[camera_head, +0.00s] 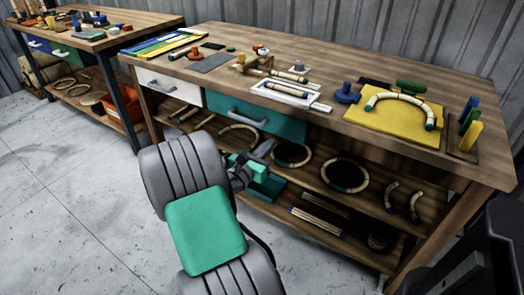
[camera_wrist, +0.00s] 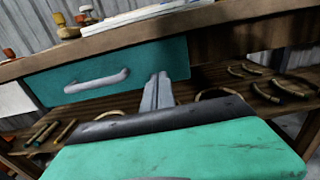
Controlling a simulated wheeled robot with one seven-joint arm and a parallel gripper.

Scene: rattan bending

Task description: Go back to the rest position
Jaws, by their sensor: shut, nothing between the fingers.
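My gripper (camera_wrist: 158,78) is shut and empty in the wrist view, its fingers side by side. It is in front of the workbench, near the teal drawer (camera_wrist: 110,75) with its grey handle. In the head view my gripper (camera_head: 264,150) is partly hidden by my arm, beside the teal drawer (camera_head: 265,122) and below the front edge of the bench top. It holds nothing. The wooden workbench (camera_head: 225,55) spans the picture to the right of my arm.
A bent rattan piece (camera_head: 400,97) lies on a yellow board (camera_head: 375,118) on the bench. Rattan rings (camera_head: 345,172) and bent pieces lie on the shelf below. A second bench (camera_head: 125,30) stands at the left. The grey floor (camera_head: 70,190) left of my arm is clear.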

